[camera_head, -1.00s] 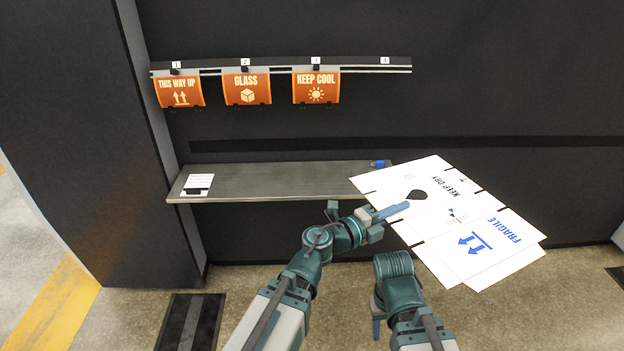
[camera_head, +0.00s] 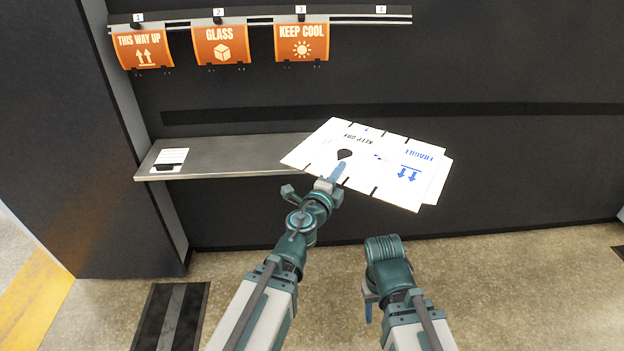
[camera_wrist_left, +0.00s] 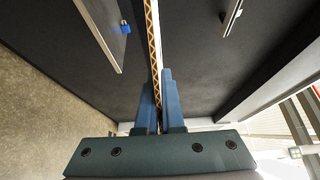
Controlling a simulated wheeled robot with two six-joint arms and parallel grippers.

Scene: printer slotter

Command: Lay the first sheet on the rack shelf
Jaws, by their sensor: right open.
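A flat white cardboard sheet (camera_head: 375,160), printed KEEP DRY and FRAGILE with blue arrows, is held out level or slightly tilted. My left gripper (camera_head: 338,172) is shut on its near edge. In the left wrist view the sheet (camera_wrist_left: 154,45) shows edge-on as a corrugated strip between the fingers (camera_wrist_left: 159,105). The grey rack shelf (camera_head: 235,156) lies to the left; the sheet covers its right end in the head view. In the left wrist view the shelf (camera_wrist_left: 98,30) is apart from the sheet. My right gripper (camera_head: 368,312) is open, low and empty.
An orange THIS WAY UP piece (camera_head: 144,49), GLASS piece (camera_head: 221,46) and KEEP COOL piece (camera_head: 301,43) hang from the rail above. A white label (camera_head: 170,158) lies at the shelf's left end. A blue item (camera_wrist_left: 124,27) is on the shelf.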

